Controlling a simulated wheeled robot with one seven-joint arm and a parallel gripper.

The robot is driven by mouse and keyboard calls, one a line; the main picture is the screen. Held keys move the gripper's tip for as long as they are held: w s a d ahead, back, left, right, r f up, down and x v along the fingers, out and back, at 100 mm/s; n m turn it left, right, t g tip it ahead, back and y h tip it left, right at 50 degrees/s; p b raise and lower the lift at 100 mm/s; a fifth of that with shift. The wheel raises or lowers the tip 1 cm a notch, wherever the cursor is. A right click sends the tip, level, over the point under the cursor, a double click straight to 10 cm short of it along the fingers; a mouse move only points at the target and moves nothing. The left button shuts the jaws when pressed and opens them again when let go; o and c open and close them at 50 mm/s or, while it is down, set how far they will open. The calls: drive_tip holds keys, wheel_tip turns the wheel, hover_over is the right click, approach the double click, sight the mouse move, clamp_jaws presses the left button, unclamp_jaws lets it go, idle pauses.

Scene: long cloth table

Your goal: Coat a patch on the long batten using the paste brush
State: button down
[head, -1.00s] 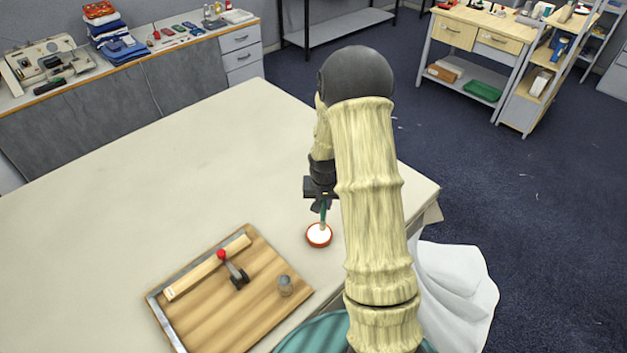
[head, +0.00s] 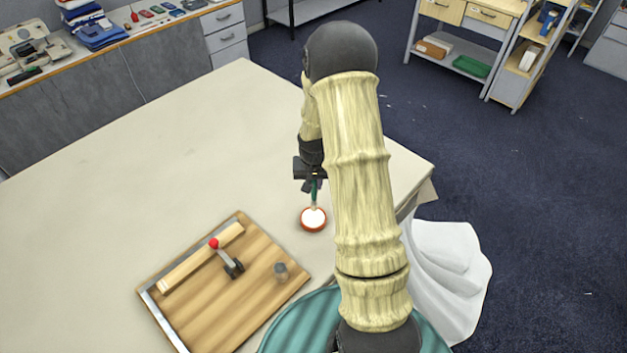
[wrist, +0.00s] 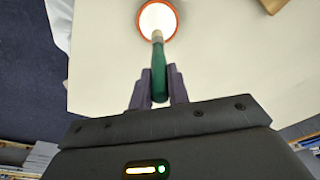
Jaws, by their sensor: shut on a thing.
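My gripper (wrist: 159,88) is shut on the green handle of the paste brush (wrist: 158,75). In the head view the brush (head: 314,192) hangs down from my gripper (head: 312,184), its head at the paste pot. The pot (head: 313,227) is a small round orange-brown dish of white paste; it also shows at the top of the wrist view (wrist: 141,22). The brush tip is over or in the paste; I cannot tell if it touches. The long batten (head: 186,272) is a pale wooden strip on the wooden board (head: 215,320), under a red-knobbed clamp (head: 230,262).
White cloth (head: 450,265) hangs at the table's right.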

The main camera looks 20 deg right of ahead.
sight(313, 200)
drive_tip(key=shift+s+f, duration=0.1)
drive_tip(key=shift+f, duration=0.6)
drive_tip(key=shift+a+f+b, duration=0.25)
drive_tip(key=shift+f+b, duration=0.7)
drive_tip(key=shift+f, duration=0.1)
drive_tip(key=shift+d+f, duration=0.1)
drive_tip(key=shift+f, duration=0.15)
drive_tip(key=shift+f+b, duration=0.55)
drive_tip(key=shift+b, duration=0.05)
idle(1.0)
drive_tip(key=shift+r+p, duration=2.4)
drive_tip(key=shift+r, duration=1.15)
